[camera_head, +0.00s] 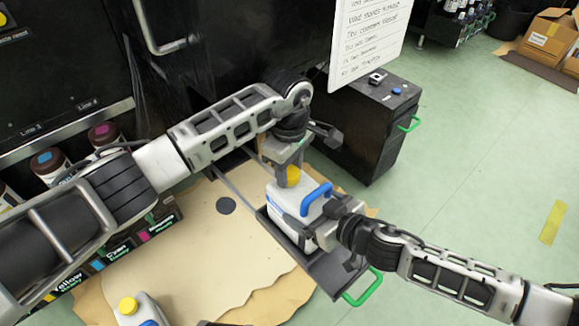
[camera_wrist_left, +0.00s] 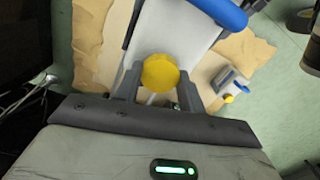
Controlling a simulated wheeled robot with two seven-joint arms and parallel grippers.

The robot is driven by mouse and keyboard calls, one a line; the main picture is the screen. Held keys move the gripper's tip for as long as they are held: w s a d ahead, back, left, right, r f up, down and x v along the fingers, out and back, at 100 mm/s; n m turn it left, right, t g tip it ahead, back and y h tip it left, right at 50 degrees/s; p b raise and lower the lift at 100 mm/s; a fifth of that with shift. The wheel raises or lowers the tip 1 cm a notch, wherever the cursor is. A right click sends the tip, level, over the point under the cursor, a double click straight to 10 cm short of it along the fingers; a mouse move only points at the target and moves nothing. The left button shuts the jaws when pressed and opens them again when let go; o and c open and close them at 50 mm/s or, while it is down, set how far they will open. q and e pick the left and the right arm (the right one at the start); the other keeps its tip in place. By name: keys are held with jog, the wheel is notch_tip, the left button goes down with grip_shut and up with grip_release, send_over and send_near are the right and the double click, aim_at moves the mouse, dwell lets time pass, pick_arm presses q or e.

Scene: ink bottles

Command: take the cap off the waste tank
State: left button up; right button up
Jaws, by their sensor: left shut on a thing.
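The waste tank (camera_head: 286,205) is a white jug with a blue handle (camera_head: 316,197). It stands in a dark open tray with a green handle. Its yellow cap (camera_head: 293,175) is at the tank's top, below my left gripper (camera_head: 290,166). In the left wrist view the cap (camera_wrist_left: 160,72) sits between the two fingers of my left gripper (camera_wrist_left: 160,84), which is shut on it. I cannot tell whether the cap is still seated on the neck. My right gripper (camera_head: 322,222) is against the tank's right side; its fingers are partly hidden.
Another white jug (camera_head: 142,312) with a yellow cap is on the cardboard (camera_head: 200,265) at lower left. Ink bottles (camera_head: 48,162) stand under the black machine at left. A black cabinet (camera_head: 372,125) stands behind the tank. The green floor at right is mostly clear.

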pick_arm(q)
jog(key=n, duration=1.4)
jog(key=shift+n, duration=0.3)
jog(key=n, duration=1.1)
jog(key=shift+n, duration=0.4)
jog(key=n, duration=0.5)
jog(key=shift+r, duration=0.1)
jog(key=n, duration=0.9)
jog(key=shift+n, duration=0.4)
jog(key=n, duration=0.5)
jog(key=shift+n, duration=0.3)
